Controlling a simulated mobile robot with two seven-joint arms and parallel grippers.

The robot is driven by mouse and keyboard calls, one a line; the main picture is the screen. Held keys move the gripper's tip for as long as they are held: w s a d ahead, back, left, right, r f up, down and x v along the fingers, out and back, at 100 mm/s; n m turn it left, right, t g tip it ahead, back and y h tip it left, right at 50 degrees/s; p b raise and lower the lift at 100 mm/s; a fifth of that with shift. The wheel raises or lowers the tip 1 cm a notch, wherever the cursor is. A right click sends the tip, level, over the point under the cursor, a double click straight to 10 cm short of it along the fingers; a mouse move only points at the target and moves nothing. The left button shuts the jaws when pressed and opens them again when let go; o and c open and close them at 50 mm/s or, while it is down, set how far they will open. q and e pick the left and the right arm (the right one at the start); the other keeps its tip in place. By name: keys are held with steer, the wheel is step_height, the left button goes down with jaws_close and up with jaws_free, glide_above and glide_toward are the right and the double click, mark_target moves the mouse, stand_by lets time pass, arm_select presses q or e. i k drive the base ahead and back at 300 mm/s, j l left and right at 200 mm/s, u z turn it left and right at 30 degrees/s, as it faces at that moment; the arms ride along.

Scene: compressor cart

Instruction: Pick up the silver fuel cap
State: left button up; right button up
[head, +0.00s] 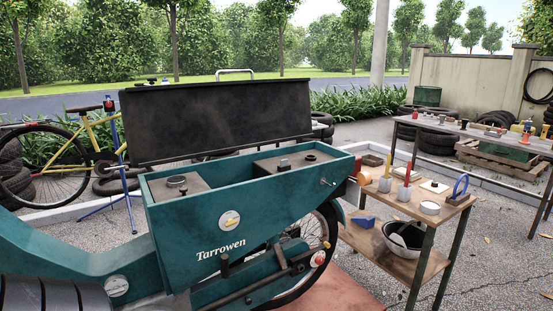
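The teal cart (280,210) marked "Tarrowen" stands in front of me with its dark lid (220,118) raised. A round grey cap-like piece (176,181) sits on the left panel in its open top. A silver round piece (116,286) is on the lower left of the body. A round pale piece with a yellowish mark (229,220) is on the front face. A dark round piece (310,157) is on the right top panel. I cannot tell for certain which of these is the silver fuel cap.
A wooden two-shelf table (405,205) with tools, a white round lid (430,207) and a bucket (403,238) stands close on the right. A longer bench (480,133) is behind it. A yellow bicycle (85,150) on a blue stand is at the left.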

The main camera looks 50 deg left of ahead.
mark_target(175, 181)
steer(key=u, duration=1.3)
